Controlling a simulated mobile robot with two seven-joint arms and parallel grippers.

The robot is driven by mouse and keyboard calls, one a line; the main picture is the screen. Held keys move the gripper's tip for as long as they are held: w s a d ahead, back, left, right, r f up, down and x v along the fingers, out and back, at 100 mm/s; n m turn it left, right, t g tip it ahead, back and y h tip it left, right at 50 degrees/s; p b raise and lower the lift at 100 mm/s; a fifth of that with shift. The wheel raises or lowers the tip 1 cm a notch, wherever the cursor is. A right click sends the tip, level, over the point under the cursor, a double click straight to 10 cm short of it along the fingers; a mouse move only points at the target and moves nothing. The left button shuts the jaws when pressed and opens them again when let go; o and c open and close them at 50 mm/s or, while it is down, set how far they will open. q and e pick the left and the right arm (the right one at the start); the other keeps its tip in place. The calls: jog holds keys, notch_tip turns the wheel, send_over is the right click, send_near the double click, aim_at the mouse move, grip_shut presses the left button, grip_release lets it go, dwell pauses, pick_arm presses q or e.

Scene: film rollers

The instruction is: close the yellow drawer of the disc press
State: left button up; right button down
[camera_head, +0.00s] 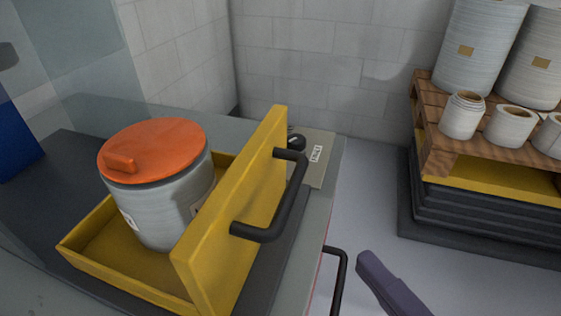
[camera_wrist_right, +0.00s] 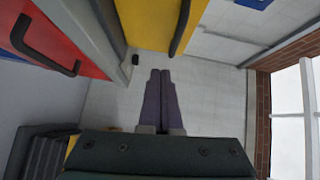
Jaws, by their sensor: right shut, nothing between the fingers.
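The yellow drawer (camera_head: 232,215) stands open, its tray visible from above behind the upright front panel. A black bar handle (camera_head: 285,205) is fixed to the front. My left gripper is not in view.
The grey press housing (camera_head: 318,215) surrounds the drawer. A lower black handle (camera_head: 342,270) sticks out close to my right gripper; the wrist view shows a black handle (camera_wrist_right: 40,48) on a red panel. A pallet (camera_head: 455,150) with several rolls stands right. Grey floor between is clear.

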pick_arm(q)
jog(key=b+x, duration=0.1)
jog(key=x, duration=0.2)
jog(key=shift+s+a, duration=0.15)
pick_arm(e)
notch_tip(320, 180, down, 2)
pick_arm(q)
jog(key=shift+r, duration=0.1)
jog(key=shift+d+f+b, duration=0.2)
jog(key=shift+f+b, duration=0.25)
jog(key=shift+b, duration=0.05)
pick_arm(e)
jog(key=m, duration=0.1)
send_near(267, 188)
jog(key=shift+t, duration=0.4)
jog(key=w, duration=0.1)
jog(key=w+d, duration=0.1)
jog(key=w, duration=0.1)
jog(key=shift+w+d+f, duration=0.2)
jog(key=shift+w+f, duration=0.15)
jog(key=shift+w, duration=0.05)
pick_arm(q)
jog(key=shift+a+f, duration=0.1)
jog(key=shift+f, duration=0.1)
pick_arm(e)
jog(key=a, duration=0.1)
jog(key=w+a, duration=0.1)
jog(key=a, duration=0.2)
jog(key=shift+w, duration=0.25)
